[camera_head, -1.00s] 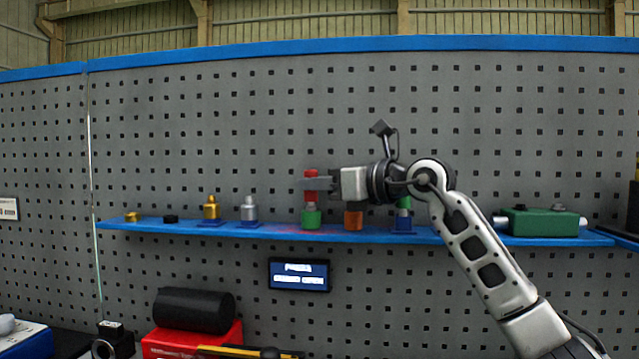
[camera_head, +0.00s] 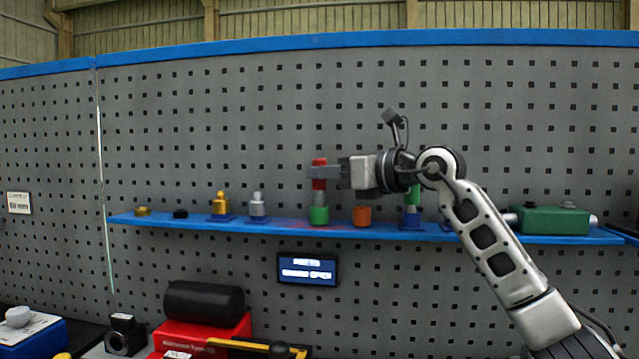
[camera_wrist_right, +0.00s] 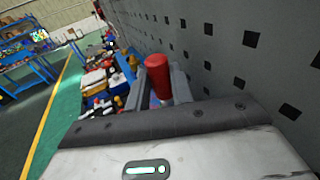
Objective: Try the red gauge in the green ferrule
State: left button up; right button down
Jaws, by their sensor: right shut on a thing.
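The red gauge (camera_head: 319,184) has a red handle and a grey lower part. It stands upright directly above the green ferrule (camera_head: 319,215) on the blue shelf. The grey part reaches down to the ferrule's top; I cannot tell whether its tip is inside. My right gripper (camera_head: 322,172) comes in from the right and is shut on the red handle. In the right wrist view, the red handle (camera_wrist_right: 158,76) sits between the two fingers (camera_wrist_right: 156,92); the ferrule is hidden there. My left gripper is not in view.
An orange ferrule (camera_head: 361,216) stands just right of the green one. A green-topped piece on a blue stand (camera_head: 412,222) is partly behind my arm. Gold (camera_head: 220,203) and silver (camera_head: 257,204) pieces stand left. The pegboard (camera_head: 300,110) is close behind.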

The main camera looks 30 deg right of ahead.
pick_arm(q)
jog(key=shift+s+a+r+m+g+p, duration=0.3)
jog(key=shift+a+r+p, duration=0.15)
jog(key=shift+p, duration=1.9)
